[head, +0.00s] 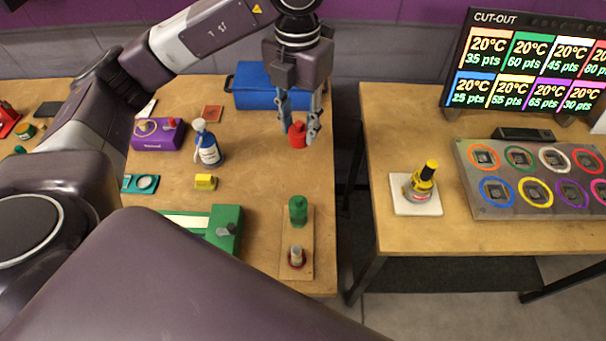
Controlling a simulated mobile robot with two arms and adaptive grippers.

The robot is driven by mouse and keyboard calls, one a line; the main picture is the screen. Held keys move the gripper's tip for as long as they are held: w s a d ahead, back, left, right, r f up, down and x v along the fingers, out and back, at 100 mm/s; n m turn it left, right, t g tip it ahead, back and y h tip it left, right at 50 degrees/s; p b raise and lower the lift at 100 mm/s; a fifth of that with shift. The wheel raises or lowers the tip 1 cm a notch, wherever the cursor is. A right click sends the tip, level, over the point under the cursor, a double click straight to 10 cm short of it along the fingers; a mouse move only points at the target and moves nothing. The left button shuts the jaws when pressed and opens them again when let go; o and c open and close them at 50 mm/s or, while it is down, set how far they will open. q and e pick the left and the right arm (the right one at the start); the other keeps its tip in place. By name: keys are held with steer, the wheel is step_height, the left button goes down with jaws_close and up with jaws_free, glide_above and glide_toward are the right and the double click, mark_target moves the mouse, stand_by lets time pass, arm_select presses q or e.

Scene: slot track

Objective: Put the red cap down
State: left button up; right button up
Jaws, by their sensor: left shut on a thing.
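The red cap (297,135) is between the fingertips of my left gripper (300,124), which is shut on it. The gripper points down over the right part of the left wooden table, in front of the blue box. I cannot tell whether the cap's bottom touches the table. My right gripper does not show.
A wooden board (296,272) with a green cap (298,209) and a red-ringed post (296,257) lies nearer me. A spray bottle (207,146), yellow block (205,182) and blue box (254,86) stand around. A gap separates the right table (400,240).

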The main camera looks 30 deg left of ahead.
mark_target(298, 131)
arm_select(q)
steer(key=f, duration=0.4)
steer(key=shift+s, duration=0.2)
steer(key=f+p, duration=0.1)
steer(key=f, duration=0.7)
steer(key=shift+w+f+p, duration=0.2)
steer(key=shift+f+p, duration=0.1)
steer(key=shift+p, duration=0.05)
steer(key=shift+f, duration=0.25)
step_height(298, 131, down, 4)
steer(key=shift+f+p, duration=0.1)
steer(key=shift+p, duration=0.3)
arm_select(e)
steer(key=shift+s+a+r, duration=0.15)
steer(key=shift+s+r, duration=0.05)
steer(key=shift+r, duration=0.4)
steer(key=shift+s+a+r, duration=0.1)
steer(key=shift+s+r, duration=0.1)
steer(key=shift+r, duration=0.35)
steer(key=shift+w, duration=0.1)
